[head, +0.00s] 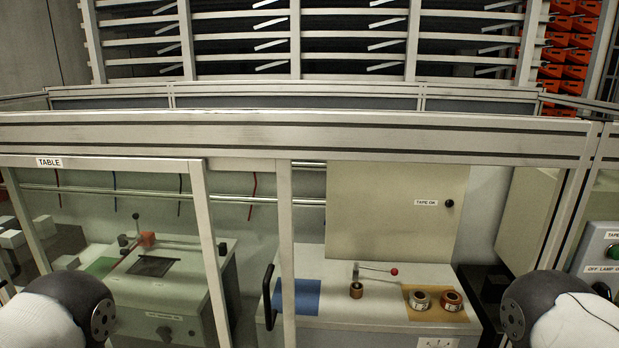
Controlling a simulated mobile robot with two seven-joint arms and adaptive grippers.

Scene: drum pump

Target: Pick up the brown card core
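A small brown ring-shaped piece, which looks like the brown card core (356,291), sits on the top of a white cabinet behind the framed guard. It is beside a lever with a red ball, and I cannot tell whether it is on a spindle. Two tape rolls, one pale-sided (420,301) and one reddish brown (452,301), sit on a tan mat to its right. Neither of my grippers is in view; only rounded parts of my arms show at the lower left and lower right.
A metal guard frame (350,133) runs across the front. A panel with a black handle (269,297) stands left of the core. A blue mat (307,297) lies bare on the cabinet.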

